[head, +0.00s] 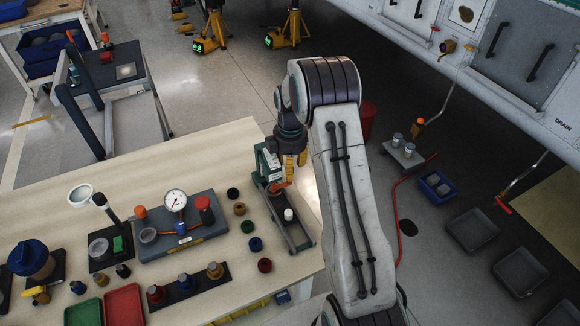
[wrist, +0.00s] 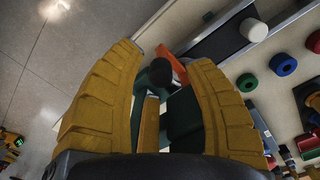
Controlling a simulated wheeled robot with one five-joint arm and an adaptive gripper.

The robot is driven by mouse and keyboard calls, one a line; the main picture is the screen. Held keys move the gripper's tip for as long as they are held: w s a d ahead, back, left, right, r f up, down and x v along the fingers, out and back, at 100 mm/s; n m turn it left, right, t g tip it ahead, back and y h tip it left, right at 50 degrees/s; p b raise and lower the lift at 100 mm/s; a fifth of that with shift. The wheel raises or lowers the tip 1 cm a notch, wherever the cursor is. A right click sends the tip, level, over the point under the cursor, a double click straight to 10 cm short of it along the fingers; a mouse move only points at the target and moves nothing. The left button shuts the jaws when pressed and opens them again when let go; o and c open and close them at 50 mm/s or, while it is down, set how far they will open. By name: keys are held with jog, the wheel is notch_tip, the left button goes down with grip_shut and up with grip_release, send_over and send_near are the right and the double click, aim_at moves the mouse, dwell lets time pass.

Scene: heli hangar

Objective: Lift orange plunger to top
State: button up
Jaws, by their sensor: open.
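The orange plunger (head: 279,187) is on the small green-and-grey press-like device (head: 268,170) at the table's right edge. My gripper (head: 296,160) is above and beside this device, with its yellow fingers pointing down. An orange part (wrist: 172,64), seemingly the plunger, shows between the fingertips, partly hidden by a dark round knob (wrist: 161,72). I cannot tell whether a finger touches it. The lower part of the device is hidden behind the fingers.
A white cap (head: 288,214) sits on the device's grey base. Several coloured rings (head: 249,227) lie left of it. A gauge stand (head: 178,225) and a red tray (head: 123,303) are further left on the table (head: 70,200). Open floor lies behind the table.

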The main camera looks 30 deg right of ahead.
jog(key=shift+f, duration=0.5)
jog(key=shift+c, duration=0.2)
grip_shut()
